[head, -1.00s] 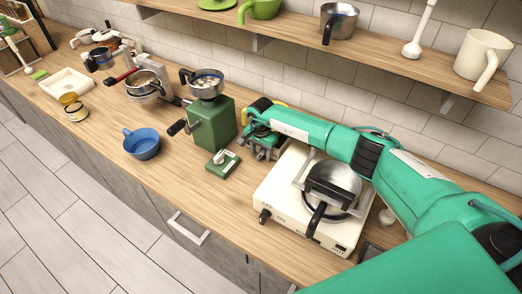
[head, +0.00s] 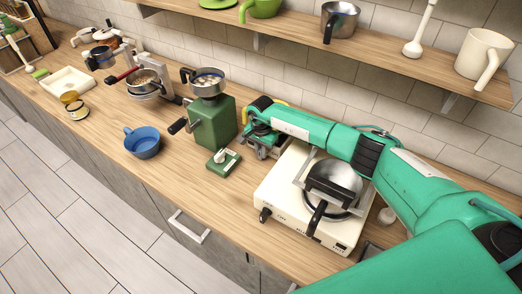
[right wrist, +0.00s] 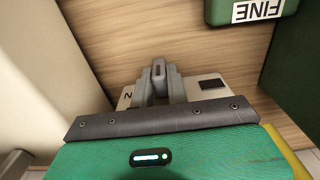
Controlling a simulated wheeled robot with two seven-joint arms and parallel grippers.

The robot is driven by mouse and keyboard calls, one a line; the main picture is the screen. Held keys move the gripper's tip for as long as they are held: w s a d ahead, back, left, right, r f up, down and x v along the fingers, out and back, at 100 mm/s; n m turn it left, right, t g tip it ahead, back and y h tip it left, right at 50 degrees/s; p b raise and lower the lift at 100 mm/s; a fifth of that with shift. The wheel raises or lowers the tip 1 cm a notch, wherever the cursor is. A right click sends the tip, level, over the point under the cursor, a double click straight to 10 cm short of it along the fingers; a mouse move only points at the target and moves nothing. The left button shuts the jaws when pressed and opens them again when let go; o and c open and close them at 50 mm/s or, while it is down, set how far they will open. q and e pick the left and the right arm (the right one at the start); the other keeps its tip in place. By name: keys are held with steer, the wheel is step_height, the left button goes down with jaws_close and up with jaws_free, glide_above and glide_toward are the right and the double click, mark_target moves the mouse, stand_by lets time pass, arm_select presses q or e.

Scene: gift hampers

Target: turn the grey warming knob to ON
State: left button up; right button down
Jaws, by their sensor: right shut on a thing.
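My right gripper (head: 264,148) reaches down to the counter between the green grinder and the white stove in the head view. In the right wrist view the right gripper (right wrist: 160,86) is shut on the grey knob (right wrist: 158,70), which stands up between its fingers. The knob sits on a pale plate (right wrist: 213,97) with a dark square on its right and a letter N showing at its left. The rest of the lettering is hidden by the gripper, so the knob's setting cannot be read. My left gripper is not in view.
A white stove (head: 274,195) with a pan (head: 338,178) stands close to the right gripper. A green grinder (head: 212,125) and a small green switch box (head: 223,164) are on its left. A blue cup (head: 142,143) stands farther left. A shelf (head: 300,55) runs above.

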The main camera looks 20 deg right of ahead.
steer(key=shift+s+d+f, duration=0.1)
steer(key=shift+s+f, duration=0.1)
steer(key=shift+f, duration=0.05)
stand_by(0.5)
steer(key=c, duration=1.1)
jaws_free()
steer(key=shift+d+r, duration=0.1)
steer(key=shift+w, duration=0.1)
steer(key=shift+r, duration=0.15)
steer(key=shift+r, duration=0.25)
steer(key=shift+r+b, duration=2.7)
steer(key=shift+r, duration=3.8)
